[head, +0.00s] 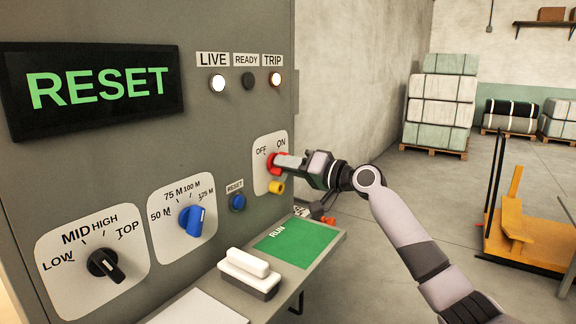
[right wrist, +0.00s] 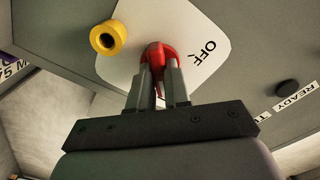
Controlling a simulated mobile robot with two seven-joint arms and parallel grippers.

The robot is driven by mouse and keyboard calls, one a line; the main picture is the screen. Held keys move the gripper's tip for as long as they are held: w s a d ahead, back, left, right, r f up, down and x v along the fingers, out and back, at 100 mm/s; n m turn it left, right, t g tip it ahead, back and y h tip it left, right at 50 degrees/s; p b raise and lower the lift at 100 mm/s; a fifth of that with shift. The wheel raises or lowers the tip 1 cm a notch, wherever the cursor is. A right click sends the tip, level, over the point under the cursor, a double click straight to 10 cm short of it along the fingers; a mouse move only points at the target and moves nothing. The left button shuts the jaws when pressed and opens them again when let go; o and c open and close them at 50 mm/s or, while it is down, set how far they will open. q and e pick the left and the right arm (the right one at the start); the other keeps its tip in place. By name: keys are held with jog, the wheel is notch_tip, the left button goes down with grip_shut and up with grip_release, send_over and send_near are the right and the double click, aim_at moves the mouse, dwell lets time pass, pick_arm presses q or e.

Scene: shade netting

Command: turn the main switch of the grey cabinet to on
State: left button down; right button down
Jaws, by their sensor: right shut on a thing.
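The grey cabinet (head: 225,130) fills the left of the head view. Its main switch (head: 271,163) is a red knob on a white plate marked OFF and ON. My right gripper (head: 281,162) reaches it from the right and is shut on it. In the right wrist view the fingers (right wrist: 160,85) close on both sides of the red switch (right wrist: 158,58), near the word OFF. The fingers hide part of the knob, and I cannot tell exactly which mark it points to. My left gripper is not in view.
A yellow part (head: 277,188) sits just below the switch, with a blue RESET button (head: 238,202) to its left. The screen (head: 95,88) reads RESET. The LIVE lamp (head: 217,83) and TRIP lamp (head: 274,79) glow. A shelf with a green RUN panel (head: 300,243) juts out below.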

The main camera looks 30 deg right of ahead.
jog(key=c, duration=1.1)
grip_release()
jog(key=shift+d, duration=0.1)
jog(key=shift+b+v, duration=1.15)
jog(key=shift+v, duration=2.4)
